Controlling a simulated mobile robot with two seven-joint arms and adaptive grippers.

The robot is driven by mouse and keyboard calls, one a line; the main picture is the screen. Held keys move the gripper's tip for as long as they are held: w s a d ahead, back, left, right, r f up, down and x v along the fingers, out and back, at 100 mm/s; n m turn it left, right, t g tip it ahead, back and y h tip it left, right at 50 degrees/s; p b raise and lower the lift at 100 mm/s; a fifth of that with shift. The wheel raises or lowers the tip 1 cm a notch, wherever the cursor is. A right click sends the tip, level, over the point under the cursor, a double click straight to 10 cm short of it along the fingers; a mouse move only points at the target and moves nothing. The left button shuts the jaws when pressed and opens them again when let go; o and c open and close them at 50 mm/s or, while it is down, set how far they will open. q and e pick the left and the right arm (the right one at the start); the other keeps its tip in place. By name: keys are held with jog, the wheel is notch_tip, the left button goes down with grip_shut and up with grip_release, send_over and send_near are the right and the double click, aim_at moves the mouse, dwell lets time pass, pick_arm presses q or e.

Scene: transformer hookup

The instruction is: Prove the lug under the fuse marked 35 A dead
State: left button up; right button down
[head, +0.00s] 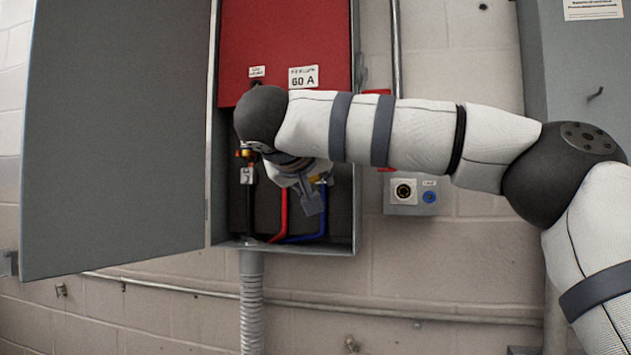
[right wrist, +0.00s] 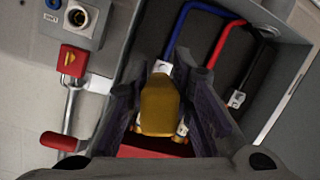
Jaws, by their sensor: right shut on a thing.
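The open grey cabinet (head: 355,225) holds a red cover marked 60 A (head: 303,77); I see no 35 A mark. Black (head: 250,205), red (head: 281,215) and blue (head: 318,222) cables run up inside it. A brass-coloured lug (head: 245,153) shows above the black cable's white tag. My right gripper (head: 308,190) is inside the cabinet opening, in front of the cables. In the right wrist view my right gripper (right wrist: 160,115) is shut on a yellow tool (right wrist: 158,105). Its tip is near a white tag by the blue cable (right wrist: 185,22); contact cannot be told. My left gripper is not in view.
The cabinet door (head: 115,130) stands open at the left. A small grey box (head: 411,208) with a round socket and blue button is on the wall at right. In the right wrist view a red-gripped lever (right wrist: 58,141) lies beside the cabinet. A grey conduit (head: 251,300) runs below.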

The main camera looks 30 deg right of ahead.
jog(key=shift+w+d, duration=0.4)
jog(key=shift+d, duration=0.05)
dwell(1.9)
jog(key=s+a, duration=0.4)
jog(key=a, duration=0.1)
jog(key=shift+s, duration=0.25)
jog(key=shift+a, duration=0.2)
